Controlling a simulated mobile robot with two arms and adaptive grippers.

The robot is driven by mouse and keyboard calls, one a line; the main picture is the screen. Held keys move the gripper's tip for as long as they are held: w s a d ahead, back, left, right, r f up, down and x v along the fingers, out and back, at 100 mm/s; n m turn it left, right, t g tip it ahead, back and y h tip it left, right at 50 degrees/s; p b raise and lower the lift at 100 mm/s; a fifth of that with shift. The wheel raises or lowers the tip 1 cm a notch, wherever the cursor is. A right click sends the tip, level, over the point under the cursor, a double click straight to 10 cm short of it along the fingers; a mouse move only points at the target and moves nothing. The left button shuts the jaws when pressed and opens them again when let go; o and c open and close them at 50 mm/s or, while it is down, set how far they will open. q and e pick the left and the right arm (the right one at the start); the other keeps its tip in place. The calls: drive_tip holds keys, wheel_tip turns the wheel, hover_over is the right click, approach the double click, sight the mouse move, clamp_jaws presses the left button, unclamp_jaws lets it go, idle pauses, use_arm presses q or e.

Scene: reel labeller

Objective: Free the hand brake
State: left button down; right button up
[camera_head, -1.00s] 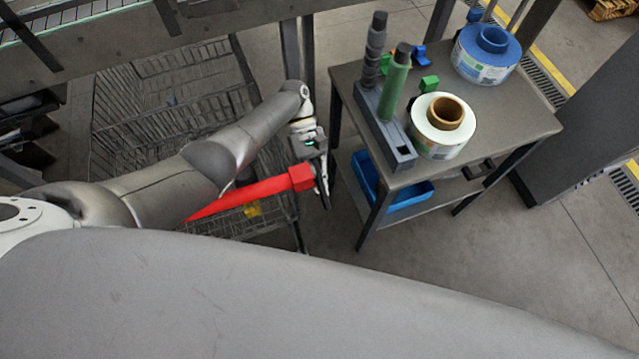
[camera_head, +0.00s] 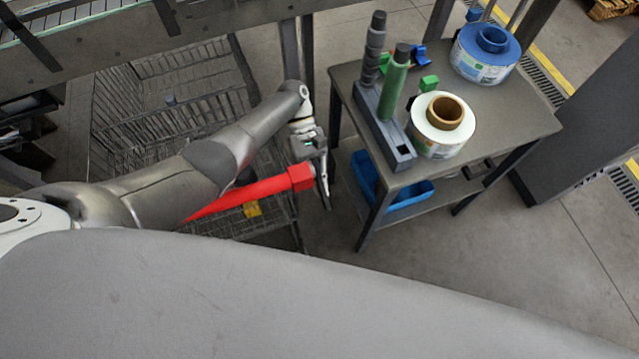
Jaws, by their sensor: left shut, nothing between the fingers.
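A red bar (camera_head: 250,193), which looks like the brake lever, runs from lower left up to a thicker red block end beside my left gripper. Its lower left part is hidden behind my left arm and my grey body. My left gripper (camera_head: 328,203) points downward just right of the red block end, with its fingers shut and empty. Whether the fingers touch the block, I cannot tell. My right gripper is not in view.
A wire mesh cart (camera_head: 165,95) stands behind my left arm. A grey table (camera_head: 510,125) to the right carries a white reel (camera_head: 428,140), a blue reel (camera_head: 485,65) and a block with upright rollers (camera_head: 388,135). A blue bin (camera_head: 408,197) sits on its lower shelf. Floor is clear at lower right.

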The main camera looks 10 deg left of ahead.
use_arm(q)
drive_tip(key=v, duration=0.7)
drive_tip(key=shift+w, duration=0.2)
drive_tip(key=shift+a, duration=0.15)
idle(0.6)
